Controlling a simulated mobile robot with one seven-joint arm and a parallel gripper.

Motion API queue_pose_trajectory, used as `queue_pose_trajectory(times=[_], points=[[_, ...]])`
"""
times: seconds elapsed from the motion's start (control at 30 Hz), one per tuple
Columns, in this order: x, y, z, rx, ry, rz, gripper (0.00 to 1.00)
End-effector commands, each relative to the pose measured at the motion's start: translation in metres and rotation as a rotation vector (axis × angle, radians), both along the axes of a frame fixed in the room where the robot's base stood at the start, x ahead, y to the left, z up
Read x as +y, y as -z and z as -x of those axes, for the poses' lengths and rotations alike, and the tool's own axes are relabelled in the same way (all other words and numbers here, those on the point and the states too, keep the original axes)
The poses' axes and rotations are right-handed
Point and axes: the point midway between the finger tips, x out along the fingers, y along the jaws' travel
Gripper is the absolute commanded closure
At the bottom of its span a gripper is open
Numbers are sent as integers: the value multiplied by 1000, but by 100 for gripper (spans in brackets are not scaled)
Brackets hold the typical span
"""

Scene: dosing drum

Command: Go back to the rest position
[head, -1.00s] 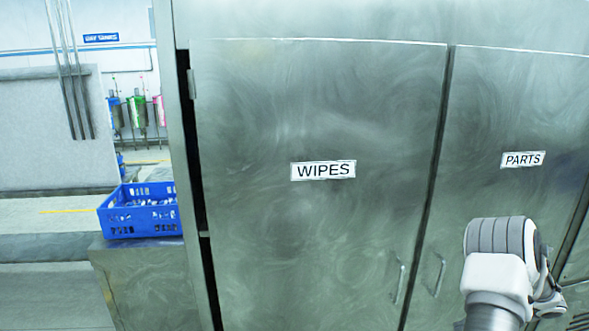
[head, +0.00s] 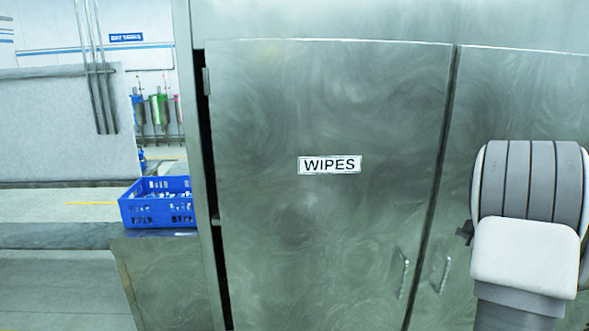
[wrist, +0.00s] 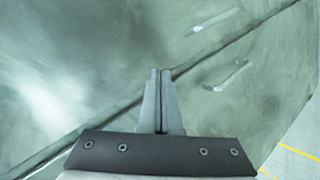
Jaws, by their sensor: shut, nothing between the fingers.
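My gripper (wrist: 160,73) shows in the wrist view with its two fingers together and nothing between them. It points at the metal cabinet front, near the seam between two doors. In the head view my arm stands at the right and covers part of the right-hand door; the fingers cannot be made out there. The cabinet door labelled WIPES (head: 320,230) fills the middle of the head view. A dark gap runs along its left edge.
Two door handles show low on the cabinet, the left one (head: 403,276) and the right one (head: 444,274). A blue crate (head: 158,210) with small items stands on a metal ledge at the left. Open floor (head: 60,285) lies at the lower left.

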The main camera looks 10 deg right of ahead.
Motion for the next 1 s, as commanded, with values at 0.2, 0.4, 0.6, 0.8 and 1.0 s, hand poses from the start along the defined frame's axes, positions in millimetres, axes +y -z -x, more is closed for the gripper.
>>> queue_pose_trajectory(times=[0.2, 0.4, 0.6, 0.8, 1.0], points=[[51, -80, 5, -126, 212, -70, 100], [110, -118, 37, -166, 377, -207, 100], [182, -126, 86, -130, 494, -382, 100], [262, -113, 148, -18, 561, -567, 100], [341, -86, 221, 154, 578, -726, 100]])
